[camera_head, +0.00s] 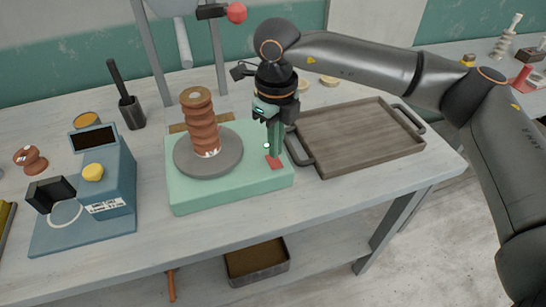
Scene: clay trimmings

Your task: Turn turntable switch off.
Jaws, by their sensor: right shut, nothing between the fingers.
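The turntable is a mint-green box (228,192) with a round grey plate (235,160) on top, in the middle of the head view. A ribbed brown clay piece (200,124) stands upright on the plate. A small red switch (273,163) is on the box's top near its right front corner. My right gripper (272,153) is shut and empty, pointing down right at the switch; I cannot tell whether it touches. A small green light shows beside the fingertips. My left gripper is not in view.
A wooden tray (385,164) with dark handles lies right of the turntable. A blue device (117,168) with a dark screen stands to the left. A dark cup with a tool (131,114) stands behind it. A bin (256,264) is on the lower shelf.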

